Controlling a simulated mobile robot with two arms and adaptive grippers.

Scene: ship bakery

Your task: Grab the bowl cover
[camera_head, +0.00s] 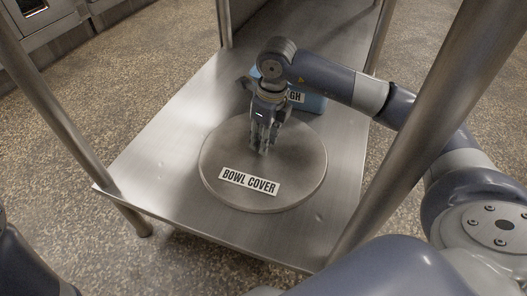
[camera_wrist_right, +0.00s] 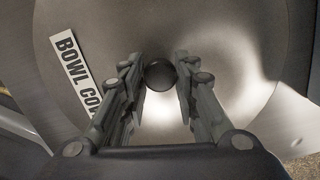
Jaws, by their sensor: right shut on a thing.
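The bowl cover (camera_head: 300,168) is a round, flat grey metal lid labelled "BOWL COVER", lying on a steel shelf (camera_head: 160,150). It also fills much of the right wrist view (camera_wrist_right: 215,50), where a dark round knob (camera_wrist_right: 160,75) shows at its middle. My right gripper (camera_head: 263,147) points down over the cover's centre. In the head view the gripper hides the knob. The left gripper is not in view.
A blue box (camera_head: 312,103) with a partly hidden label ending in "GH" stands just behind the cover, below my right forearm. Steel posts rise at the shelf's left (camera_head: 70,115) and right (camera_head: 425,135). The shelf's left part is bare.

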